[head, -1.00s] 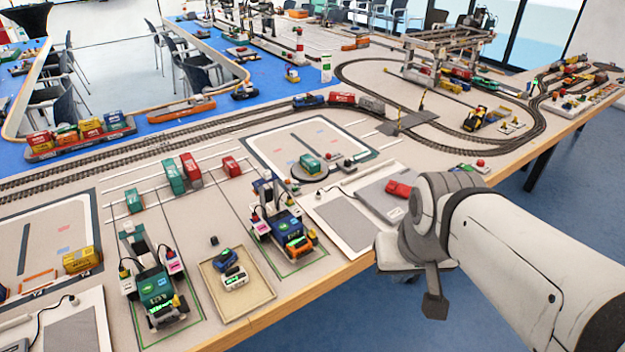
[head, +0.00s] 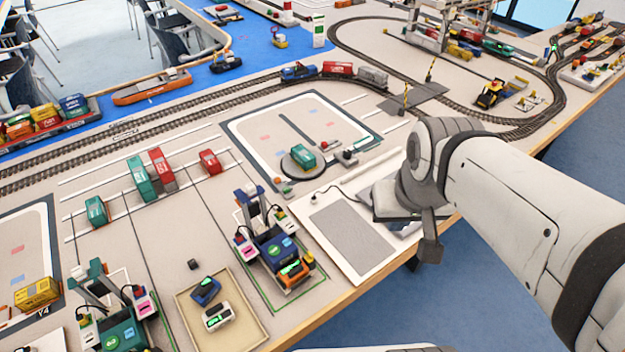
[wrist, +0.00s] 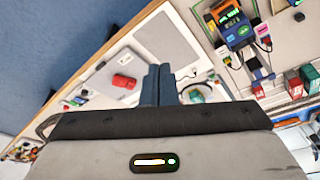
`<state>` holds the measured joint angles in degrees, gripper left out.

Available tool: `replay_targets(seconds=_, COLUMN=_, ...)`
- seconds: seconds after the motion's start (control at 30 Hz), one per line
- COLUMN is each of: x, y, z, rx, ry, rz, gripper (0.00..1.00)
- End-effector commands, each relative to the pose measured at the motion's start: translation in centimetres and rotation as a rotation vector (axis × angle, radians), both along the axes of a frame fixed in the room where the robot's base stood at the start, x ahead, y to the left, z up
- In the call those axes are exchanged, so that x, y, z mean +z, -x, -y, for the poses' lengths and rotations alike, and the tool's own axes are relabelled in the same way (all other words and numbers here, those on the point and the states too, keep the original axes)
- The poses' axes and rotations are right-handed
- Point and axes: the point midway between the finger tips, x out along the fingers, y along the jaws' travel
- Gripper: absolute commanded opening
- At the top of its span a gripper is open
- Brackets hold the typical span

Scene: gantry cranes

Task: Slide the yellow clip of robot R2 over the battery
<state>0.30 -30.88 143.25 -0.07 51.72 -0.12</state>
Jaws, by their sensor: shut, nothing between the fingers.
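A small blue robot (head: 272,243) stands at the table's front edge in a green-outlined bay, with a green-lit battery (head: 291,268) and orange parts at its front end. It also shows at the top of the wrist view (wrist: 235,28). A green robot (head: 122,332) stands to its left, cut off by the lower frame edge. I cannot read which one is R2, nor make out the yellow clip clearly. My gripper (wrist: 158,72) is shut and empty, above the table and apart from both robots. In the head view my arm hides its fingers.
A beige tray (head: 252,337) with a blue and a white battery-like block lies between the robots. A board with a grey pad (head: 350,240) lies right of the blue robot. Containers (head: 143,180) stand behind the robots.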

Motion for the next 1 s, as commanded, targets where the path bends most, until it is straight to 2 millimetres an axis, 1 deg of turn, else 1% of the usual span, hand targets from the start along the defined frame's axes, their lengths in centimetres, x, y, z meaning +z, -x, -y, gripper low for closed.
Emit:
replay_targets(seconds=0.13, x=-0.4, y=-0.5, z=-0.2, rx=-0.020, ry=-0.012, rz=-0.012, gripper=0.00)
replay_targets(seconds=0.27, x=-2.0, y=-2.4, z=-0.1, rx=-0.117, ry=-0.059, rz=-0.065, gripper=0.00)
replay_targets(seconds=0.37, x=-4.1, y=-4.9, z=-1.1, rx=-0.242, ry=-0.114, rz=-0.133, gripper=0.00)
replay_targets(seconds=0.5, x=-7.8, y=-9.0, z=-3.0, rx=-0.454, ry=-0.183, rz=-0.248, gripper=0.00)
replay_targets(seconds=0.6, x=-10.7, y=-11.7, z=-4.3, rx=-0.597, ry=-0.215, rz=-0.326, gripper=0.00)
replay_targets(seconds=0.7, x=-13.2, y=-13.7, z=-5.5, rx=-0.720, ry=-0.232, rz=-0.392, gripper=0.00)
replay_targets(seconds=0.83, x=-15.6, y=-15.5, z=-6.6, rx=-0.835, ry=-0.242, rz=-0.452, gripper=0.00)
replay_targets(seconds=0.9, x=-16.3, y=-16.1, z=-6.9, rx=-0.872, ry=-0.244, rz=-0.470, gripper=0.00)
replay_targets(seconds=1.0, x=-16.7, y=-16.5, z=-7.2, rx=-0.899, ry=-0.246, rz=-0.482, gripper=0.00)
